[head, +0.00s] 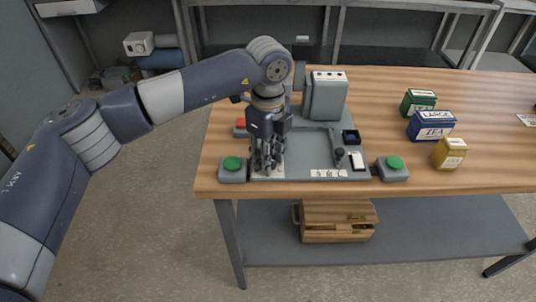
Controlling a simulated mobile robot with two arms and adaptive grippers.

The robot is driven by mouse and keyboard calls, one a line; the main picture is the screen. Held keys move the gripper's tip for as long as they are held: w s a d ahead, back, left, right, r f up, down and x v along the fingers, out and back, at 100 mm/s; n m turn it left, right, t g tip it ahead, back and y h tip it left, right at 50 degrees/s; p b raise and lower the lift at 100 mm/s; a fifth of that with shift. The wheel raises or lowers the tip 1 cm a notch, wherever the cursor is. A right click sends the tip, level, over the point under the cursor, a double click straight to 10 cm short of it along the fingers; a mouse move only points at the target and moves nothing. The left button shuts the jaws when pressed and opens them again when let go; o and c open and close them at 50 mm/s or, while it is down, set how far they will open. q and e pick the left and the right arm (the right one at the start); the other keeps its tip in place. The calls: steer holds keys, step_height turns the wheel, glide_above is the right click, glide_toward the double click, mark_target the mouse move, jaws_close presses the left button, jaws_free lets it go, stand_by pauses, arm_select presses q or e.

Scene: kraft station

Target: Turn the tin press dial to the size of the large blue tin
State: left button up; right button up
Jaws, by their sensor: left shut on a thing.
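The grey tin press (326,97) stands on the wooden table, with a flat grey base plate in front of it. My left gripper (267,165) points down at the front left of this base plate, fingers shut on the dial there. The fingers hide the dial and its setting; only parts of a pale scale plate (276,171) show around them. The large blue tin (431,125), labelled LARGE and TEA, stands on the table to the right of the press. My right gripper is not in view.
Green-button boxes stand at the base's left (233,169) and right (393,169) front corners. A black-knobbed lever (339,155) is near small white labels (328,173). A green tin (418,102) and a yellow tin (449,153) stand by the blue one. A wooden crate (338,220) sits below.

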arm_select(q)
steer(key=o, duration=1.1)
step_height(320, 180, up, 12)
